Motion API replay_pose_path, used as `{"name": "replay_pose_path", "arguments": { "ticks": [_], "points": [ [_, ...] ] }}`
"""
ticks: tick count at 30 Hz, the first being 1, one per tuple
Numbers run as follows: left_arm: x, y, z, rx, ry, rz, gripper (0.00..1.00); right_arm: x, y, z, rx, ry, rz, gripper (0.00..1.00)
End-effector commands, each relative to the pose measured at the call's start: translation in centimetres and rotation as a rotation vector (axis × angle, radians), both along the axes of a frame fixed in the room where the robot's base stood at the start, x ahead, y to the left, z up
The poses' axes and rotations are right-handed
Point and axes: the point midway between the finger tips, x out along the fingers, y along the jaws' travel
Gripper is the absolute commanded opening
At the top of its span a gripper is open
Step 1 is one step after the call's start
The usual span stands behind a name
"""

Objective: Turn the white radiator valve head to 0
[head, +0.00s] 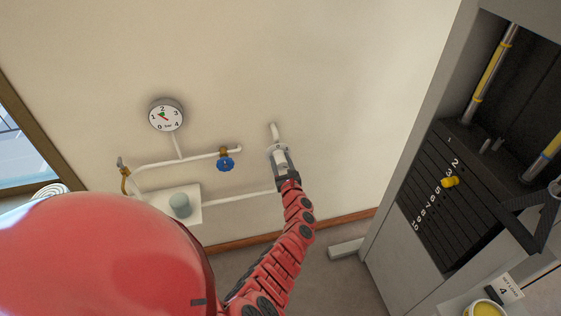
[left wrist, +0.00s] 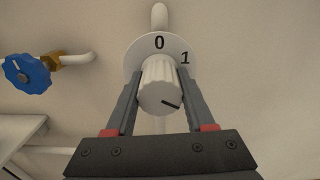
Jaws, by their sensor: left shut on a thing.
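The white radiator valve head (left wrist: 158,84) is a ribbed knob in front of a round white dial plate (left wrist: 133,58). The plate shows 0 at the top and 1 at the upper right. A dark pointer mark on the knob's face points to the lower right, away from the 0. My left gripper (head: 279,163) has one finger on each side of the knob and is shut on it. In the head view the plate (head: 277,147) shows just beyond the fingers, and the knob is mostly hidden by them. My right gripper is not in view.
A blue handwheel (head: 225,163) on a brass valve sits left of the gripper. A pressure gauge (head: 166,115) is on the wall. A weight stack machine (head: 447,195) stands at the right.

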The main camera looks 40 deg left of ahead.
Motion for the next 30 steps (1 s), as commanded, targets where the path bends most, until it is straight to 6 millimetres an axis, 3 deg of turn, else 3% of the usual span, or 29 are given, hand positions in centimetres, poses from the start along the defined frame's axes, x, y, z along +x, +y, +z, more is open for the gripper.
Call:
{"name": "replay_pose_path", "arguments": {
  "ticks": [11,30],
  "points": [
    [0.0,-0.1,-0.4,-0.139,-0.166,-0.001,0.0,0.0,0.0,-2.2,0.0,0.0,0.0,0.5],
    [0.1,-0.1,-0.7,-0.534,-0.625,-0.002,0.0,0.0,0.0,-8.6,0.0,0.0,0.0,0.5]
  ]
}}
